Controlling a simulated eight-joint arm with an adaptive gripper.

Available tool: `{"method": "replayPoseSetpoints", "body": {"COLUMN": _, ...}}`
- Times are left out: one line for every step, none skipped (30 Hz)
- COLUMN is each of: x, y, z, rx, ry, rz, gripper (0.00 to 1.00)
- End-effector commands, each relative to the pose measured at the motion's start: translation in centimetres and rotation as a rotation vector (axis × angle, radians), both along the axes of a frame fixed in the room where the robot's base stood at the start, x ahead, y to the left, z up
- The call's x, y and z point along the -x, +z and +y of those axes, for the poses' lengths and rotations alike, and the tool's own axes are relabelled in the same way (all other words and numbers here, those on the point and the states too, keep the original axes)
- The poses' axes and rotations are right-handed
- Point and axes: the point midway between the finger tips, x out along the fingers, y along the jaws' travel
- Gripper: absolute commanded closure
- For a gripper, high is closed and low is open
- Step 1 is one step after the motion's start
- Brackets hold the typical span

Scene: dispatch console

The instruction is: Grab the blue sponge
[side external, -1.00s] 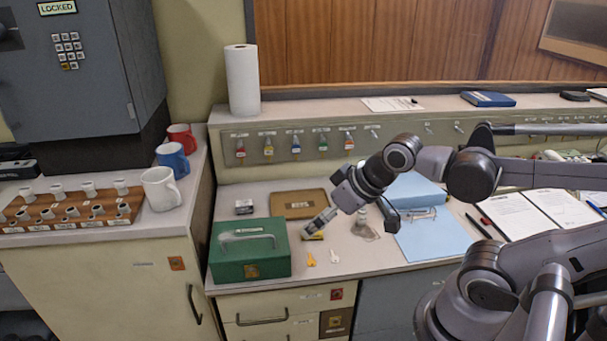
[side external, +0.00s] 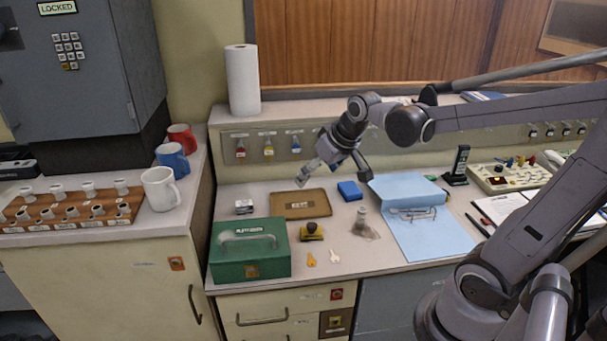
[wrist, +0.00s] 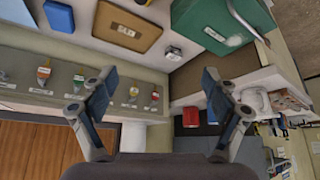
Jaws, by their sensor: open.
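The blue sponge (side external: 349,190) is a small blue block lying flat on the desk, between the brown tray and the light-blue folder. In the wrist view, the sponge (wrist: 58,15) is near the top left edge, outside the span of the fingers. My gripper (side external: 333,176) is open and empty, raised above the back of the desk near the tray and the sponge. In the wrist view, the fingers of my gripper (wrist: 158,78) are spread wide with nothing between them.
The brown tray (side external: 300,203) lies left of the sponge, and the green box (side external: 250,250) stands in front. A black-and-yellow item (side external: 312,231), a grey weight-like object (side external: 361,222) and the light-blue folder (side external: 430,235) are nearby. A panel with hanging keys (side external: 269,146) rises behind.

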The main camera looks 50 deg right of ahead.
Motion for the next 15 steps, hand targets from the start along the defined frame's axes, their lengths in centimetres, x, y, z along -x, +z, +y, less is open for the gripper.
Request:
{"method": "replayPoseSetpoints", "body": {"x": -1.0, "y": -0.3, "z": -1.9, "rx": -0.003, "ry": -0.034, "rz": 0.009, "gripper": 0.13}}
{"method": "replayPoseSetpoints", "body": {"x": -1.5, "y": -0.5, "z": -2.9, "rx": -0.004, "ry": -0.051, "rz": 0.016, "gripper": 0.13}}
{"method": "replayPoseSetpoints", "body": {"x": -2.1, "y": -0.8, "z": -4.3, "rx": -0.006, "ry": -0.072, "rz": 0.023, "gripper": 0.13}}
{"method": "replayPoseSetpoints", "body": {"x": -2.5, "y": -1.1, "z": -5.3, "rx": -0.007, "ry": -0.088, "rz": 0.029, "gripper": 0.13}}
{"method": "replayPoseSetpoints", "body": {"x": -2.9, "y": -1.4, "z": -6.4, "rx": -0.009, "ry": -0.105, "rz": 0.033, "gripper": 0.13}}
{"method": "replayPoseSetpoints", "body": {"x": -3.3, "y": -1.9, "z": -7.8, "rx": -0.011, "ry": -0.125, "rz": 0.042, "gripper": 0.13}}
{"method": "replayPoseSetpoints", "body": {"x": -3.6, "y": -2.2, "z": -8.9, "rx": -0.014, "ry": -0.141, "rz": 0.047, "gripper": 0.13}}
{"method": "replayPoseSetpoints", "body": {"x": -3.9, "y": -2.7, "z": -10.1, "rx": -0.016, "ry": -0.158, "rz": 0.052, "gripper": 0.13}}
{"method": "replayPoseSetpoints", "body": {"x": -4.2, "y": -3.3, "z": -11.6, "rx": -0.019, "ry": -0.180, "rz": 0.058, "gripper": 0.13}}
{"method": "replayPoseSetpoints", "body": {"x": -4.5, "y": -3.7, "z": -12.7, "rx": -0.022, "ry": -0.196, "rz": 0.064, "gripper": 0.13}}
{"method": "replayPoseSetpoints", "body": {"x": -4.6, "y": -4.3, "z": -13.9, "rx": -0.025, "ry": -0.212, "rz": 0.069, "gripper": 0.13}}
{"method": "replayPoseSetpoints", "body": {"x": -4.8, "y": -5.0, "z": -15.5, "rx": -0.028, "ry": -0.233, "rz": 0.076, "gripper": 0.13}}
{"method": "replayPoseSetpoints", "body": {"x": -4.9, "y": -5.6, "z": -16.6, "rx": -0.032, "ry": -0.249, "rz": 0.081, "gripper": 0.13}}
{"method": "replayPoseSetpoints", "body": {"x": -4.9, "y": -6.2, "z": -17.8, "rx": -0.034, "ry": -0.264, "rz": 0.086, "gripper": 0.13}}
{"method": "replayPoseSetpoints", "body": {"x": -4.9, "y": -7.1, "z": -19.4, "rx": -0.038, "ry": -0.285, "rz": 0.092, "gripper": 0.13}}
